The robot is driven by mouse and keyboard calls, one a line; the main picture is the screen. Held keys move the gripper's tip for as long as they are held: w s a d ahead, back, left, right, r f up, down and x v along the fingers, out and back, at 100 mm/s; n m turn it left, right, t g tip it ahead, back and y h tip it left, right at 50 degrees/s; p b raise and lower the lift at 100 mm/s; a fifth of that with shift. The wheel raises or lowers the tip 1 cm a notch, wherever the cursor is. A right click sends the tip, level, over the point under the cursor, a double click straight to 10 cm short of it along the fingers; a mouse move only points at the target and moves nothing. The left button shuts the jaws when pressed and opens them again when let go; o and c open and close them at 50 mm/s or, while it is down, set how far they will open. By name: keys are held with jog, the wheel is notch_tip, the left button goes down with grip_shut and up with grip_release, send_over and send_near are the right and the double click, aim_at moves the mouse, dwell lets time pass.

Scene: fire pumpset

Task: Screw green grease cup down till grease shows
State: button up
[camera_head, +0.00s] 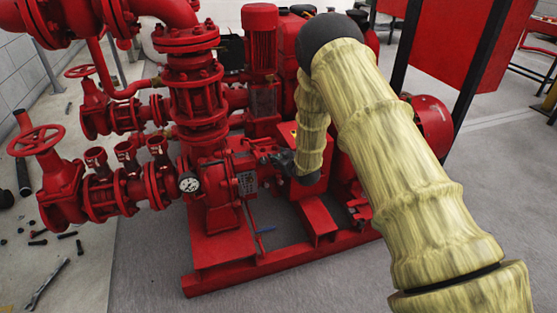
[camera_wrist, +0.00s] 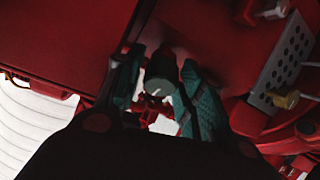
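A small, dark grey-green cup (camera_wrist: 160,74) with a pale mark shows in the wrist view, against the red pump body. I take it for the grease cup, though the shade makes its colour hard to judge. My gripper (camera_wrist: 159,80) has its two teal fingers on either side of the cup. The cup nearly fills the space between them, and I cannot tell whether they touch it. In the head view my gripper (camera_head: 273,157) is small and dark beside the red pump unit. The cup cannot be made out there, and no grease can be made out.
A pressure gauge (camera_head: 189,183) and a perforated grey plate (camera_head: 246,183) are on the pump left of my gripper. Red valves (camera_head: 60,185) and pipes stand further left. A brass fitting (camera_wrist: 286,99) is at the right in the wrist view. A wrench (camera_head: 47,284) lies on the floor.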

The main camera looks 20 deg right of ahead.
jog(key=shift+w, duration=0.15)
jog(key=c, duration=0.7)
jog(key=shift+c, duration=0.2)
jog(key=shift+m+p, duration=0.3)
jog(key=shift+m, duration=0.1)
jog(key=shift+r+m+h+p, duration=0.1)
jog(key=shift+m+h+p, duration=0.4)
jog(key=shift+m+p, duration=0.45)
jog(key=m+h+p, duration=0.1)
jog(key=m+h, duration=0.1)
jog(key=m, duration=0.2)
jog(key=shift+m+p, duration=0.35)
jog(key=shift+p, duration=0.05)
jog(key=m+h+p, duration=0.1)
jog(key=m, duration=0.1)
jog(key=m+p, duration=0.1)
jog(key=m, duration=0.1)
jog(key=shift+m+g+h, duration=0.4)
jog(key=shift+m+g+h+p, duration=0.35)
jog(key=shift+m+p, duration=0.2)
jog(key=shift+m, duration=0.75)
